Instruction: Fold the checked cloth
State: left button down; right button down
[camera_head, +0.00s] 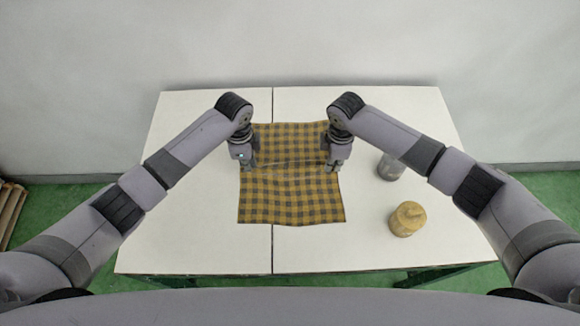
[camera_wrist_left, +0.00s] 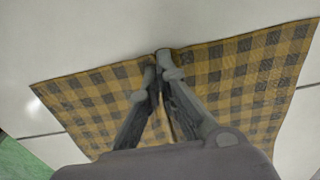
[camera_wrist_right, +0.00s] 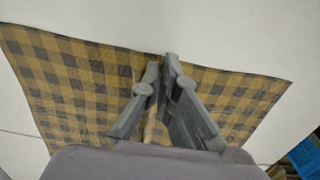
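The yellow and dark checked cloth (camera_head: 290,202) lies spread on the white table, with a slight raised crease across its middle between my grippers. My left gripper (camera_head: 250,165) is at the cloth's left edge, about halfway along it. In the left wrist view its fingertips (camera_wrist_left: 162,68) are close together with the cloth edge pinched between them. My right gripper (camera_head: 333,167) is at the right edge, opposite. In the right wrist view its fingertips (camera_wrist_right: 161,72) are closed on the cloth edge. The arms hide small parts of the cloth's sides.
A grey metal container (camera_head: 390,167) and a yellow lidded jar (camera_head: 407,219) stand on the table to the right of the cloth. The table (camera_head: 190,240) is bare to the left and in front. A dark seam runs under the cloth.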

pick_arm(q)
jog(key=shift+s, duration=0.1)
pick_arm(e)
jog(key=shift+d, duration=0.1)
